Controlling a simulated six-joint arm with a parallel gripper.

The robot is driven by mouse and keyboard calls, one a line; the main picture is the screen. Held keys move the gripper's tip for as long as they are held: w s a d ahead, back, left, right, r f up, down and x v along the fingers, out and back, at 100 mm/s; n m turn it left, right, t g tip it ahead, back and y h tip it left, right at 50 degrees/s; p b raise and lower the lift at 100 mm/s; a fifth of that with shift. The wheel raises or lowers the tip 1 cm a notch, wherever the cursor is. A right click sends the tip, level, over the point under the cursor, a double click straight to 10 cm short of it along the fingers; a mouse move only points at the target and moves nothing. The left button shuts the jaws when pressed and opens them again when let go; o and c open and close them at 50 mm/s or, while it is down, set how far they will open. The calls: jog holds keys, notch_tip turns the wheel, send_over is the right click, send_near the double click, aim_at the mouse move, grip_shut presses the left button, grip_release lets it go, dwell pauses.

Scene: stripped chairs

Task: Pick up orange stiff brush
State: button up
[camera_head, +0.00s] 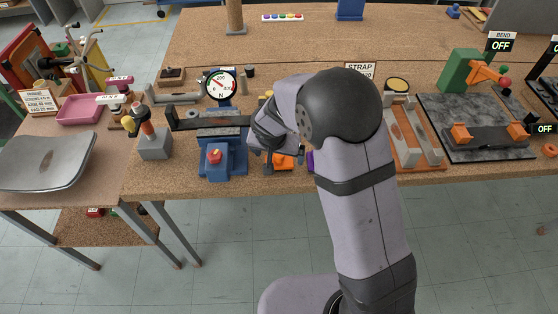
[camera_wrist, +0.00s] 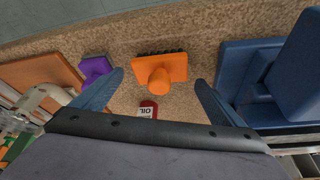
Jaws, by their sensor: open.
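The orange stiff brush (camera_wrist: 160,67) lies on the cork-coloured bench top in the wrist view, with a round orange knob facing me and dark bristles along its far edge. Part of it shows in the head view (camera_head: 283,162), mostly hidden by my arm. My gripper (camera_wrist: 161,85) is open, with its two blue-grey fingers on either side of the brush in the picture. Nothing is between the fingers that I can see them touching. In the head view my gripper (camera_head: 268,160) is over the bench's front edge area, partly hidden by the wrist.
A purple block (camera_wrist: 95,68) lies left of the brush, and a blue fixture (camera_wrist: 250,85) stands to its right. A small red oil container (camera_wrist: 148,109) is close to the gripper. In the head view, a dial gauge (camera_head: 220,85) and a strap jig (camera_head: 412,135) flank my arm.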

jog(key=c, duration=1.2)
notch_tip(320, 180, up, 10)
jog(key=shift+r+b, duration=0.1)
jog(key=shift+b, duration=0.65)
